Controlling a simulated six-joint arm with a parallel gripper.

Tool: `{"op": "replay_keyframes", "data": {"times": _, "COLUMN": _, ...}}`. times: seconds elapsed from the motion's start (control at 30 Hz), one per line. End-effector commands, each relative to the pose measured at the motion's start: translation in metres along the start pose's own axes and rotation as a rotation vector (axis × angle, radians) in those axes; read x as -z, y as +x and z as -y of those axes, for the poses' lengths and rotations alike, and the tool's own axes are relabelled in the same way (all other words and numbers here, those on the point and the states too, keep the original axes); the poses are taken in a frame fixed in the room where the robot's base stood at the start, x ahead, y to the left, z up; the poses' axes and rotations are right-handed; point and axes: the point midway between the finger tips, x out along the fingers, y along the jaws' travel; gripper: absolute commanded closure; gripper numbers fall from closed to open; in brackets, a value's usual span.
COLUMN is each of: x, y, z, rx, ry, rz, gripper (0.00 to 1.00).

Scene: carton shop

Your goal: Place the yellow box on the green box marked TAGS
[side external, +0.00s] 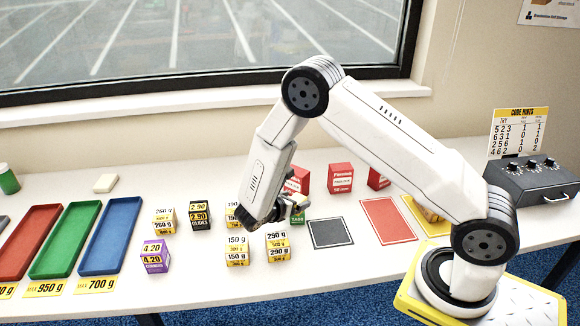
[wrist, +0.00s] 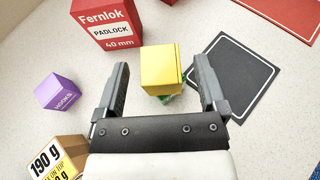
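The yellow box (wrist: 160,66) lies ahead of my gripper in the wrist view, between the lines of its two fingers. A strip of the green box (wrist: 174,98) shows beneath its lower right edge, so the yellow box appears to rest on it, slightly turned. In the side view the green box (side external: 298,216) stands on the table, its label partly visible; the yellow box is mostly hidden there by my gripper. My gripper (wrist: 164,72) is open, with a gap between each finger and the yellow box. It also shows in the side view (side external: 290,190), close to the green box.
Red Fernlok padlock boxes (side external: 340,177) stand behind. A black mat (side external: 331,232) and a red mat (side external: 388,220) lie to the right. Red, green and blue trays (side external: 110,236) lie far left.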

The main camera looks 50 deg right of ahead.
Motion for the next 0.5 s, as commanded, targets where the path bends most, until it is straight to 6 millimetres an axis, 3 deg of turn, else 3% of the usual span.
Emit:
{"op": "replay_keyframes", "data": {"times": 0.33, "x": -0.004, "y": -0.002, "z": 0.000, "rx": 0.000, "ry": 0.000, "rz": 0.000, "gripper": 0.10}}
{"op": "replay_keyframes", "data": {"times": 0.5, "x": -0.003, "y": -0.017, "z": -0.001, "rx": -0.003, "ry": 0.000, "rz": 0.000, "gripper": 0.10}}
